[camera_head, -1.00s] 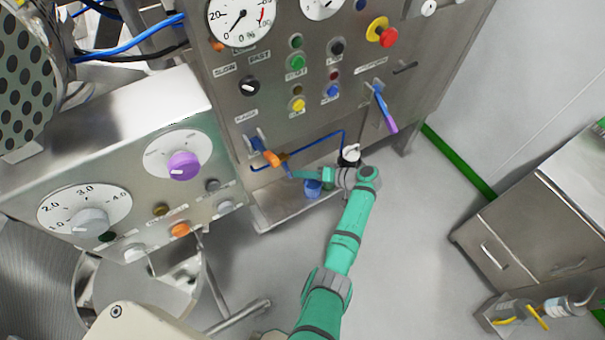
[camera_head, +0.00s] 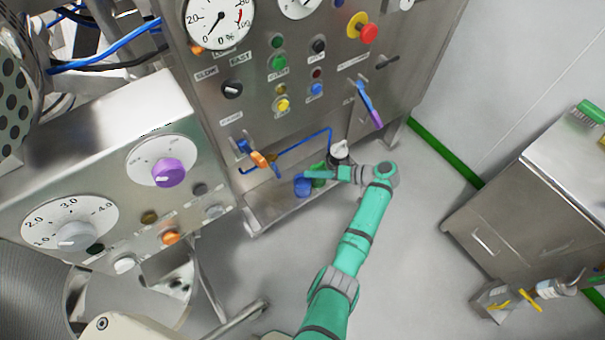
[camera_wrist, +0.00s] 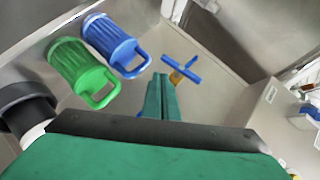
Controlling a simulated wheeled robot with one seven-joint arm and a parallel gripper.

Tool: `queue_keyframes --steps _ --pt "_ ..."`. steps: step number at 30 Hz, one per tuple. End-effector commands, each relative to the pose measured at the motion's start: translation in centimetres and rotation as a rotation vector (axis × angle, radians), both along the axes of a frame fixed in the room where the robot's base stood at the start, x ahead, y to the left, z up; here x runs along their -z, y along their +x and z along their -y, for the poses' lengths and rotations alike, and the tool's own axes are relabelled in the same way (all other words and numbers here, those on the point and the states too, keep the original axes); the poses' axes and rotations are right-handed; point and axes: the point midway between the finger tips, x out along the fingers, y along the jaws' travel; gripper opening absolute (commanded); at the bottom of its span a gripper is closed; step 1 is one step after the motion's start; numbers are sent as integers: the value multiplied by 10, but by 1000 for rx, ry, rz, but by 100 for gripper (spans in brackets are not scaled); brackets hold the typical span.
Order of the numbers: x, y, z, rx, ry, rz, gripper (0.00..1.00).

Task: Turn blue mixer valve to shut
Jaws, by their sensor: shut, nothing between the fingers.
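My gripper (camera_wrist: 162,84) is shut and empty, pointing toward the valve.
A purple-tipped lever (camera_head: 369,104) is up right.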

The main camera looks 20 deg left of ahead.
Motion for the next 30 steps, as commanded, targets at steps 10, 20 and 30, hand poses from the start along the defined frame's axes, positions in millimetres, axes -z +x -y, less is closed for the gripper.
queue_keyframes --steps 10,20,30 --pt "1 -7 2 4 41 108 32" --pt "14 -39 -39 89 165 640 32" --pt "8 -78 -43 262 107 1122 32"
